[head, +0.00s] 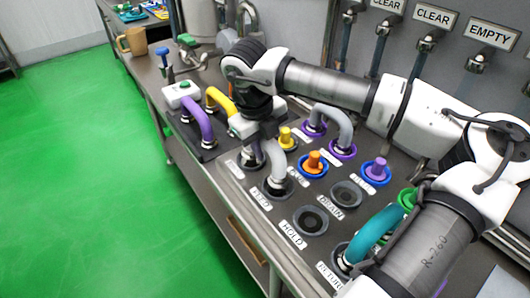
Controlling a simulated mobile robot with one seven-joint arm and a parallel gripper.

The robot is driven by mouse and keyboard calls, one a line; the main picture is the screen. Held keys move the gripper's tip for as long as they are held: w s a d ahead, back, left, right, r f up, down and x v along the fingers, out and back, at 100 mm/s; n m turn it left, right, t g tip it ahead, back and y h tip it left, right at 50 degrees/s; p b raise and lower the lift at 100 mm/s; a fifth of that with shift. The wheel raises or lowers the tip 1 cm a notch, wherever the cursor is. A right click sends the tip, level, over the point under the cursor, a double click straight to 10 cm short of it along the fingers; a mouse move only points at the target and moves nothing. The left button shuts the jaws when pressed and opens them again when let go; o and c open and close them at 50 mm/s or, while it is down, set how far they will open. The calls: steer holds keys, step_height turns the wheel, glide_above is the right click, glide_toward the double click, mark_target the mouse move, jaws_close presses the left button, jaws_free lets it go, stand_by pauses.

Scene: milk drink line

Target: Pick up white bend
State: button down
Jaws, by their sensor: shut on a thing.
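The white bend (275,158), a light grey-white curved pipe, is at the left part of the port panel, close to the FEED label. Its right leg comes down at a dark port there, and its left leg is close to another port. My gripper (257,140) is over the bend's top from behind and is shut on it. The fingers are mostly hidden by my wrist and the bend. I cannot tell whether the bend's ends are seated or slightly raised.
The panel (262,222) also carries a grey bend with purple collars (340,125), a teal bend (372,232), and yellow, orange (314,160) and purple caps (377,170). Purple (203,122) and yellow bends (219,99) stand farther left. HOLD and DRAIN ports are uncovered.

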step_height(320, 180, up, 26)
steer(key=p, duration=0.2)
steer(key=shift+f, duration=0.2)
steer(key=shift+d+f, duration=0.1)
stand_by(0.6)
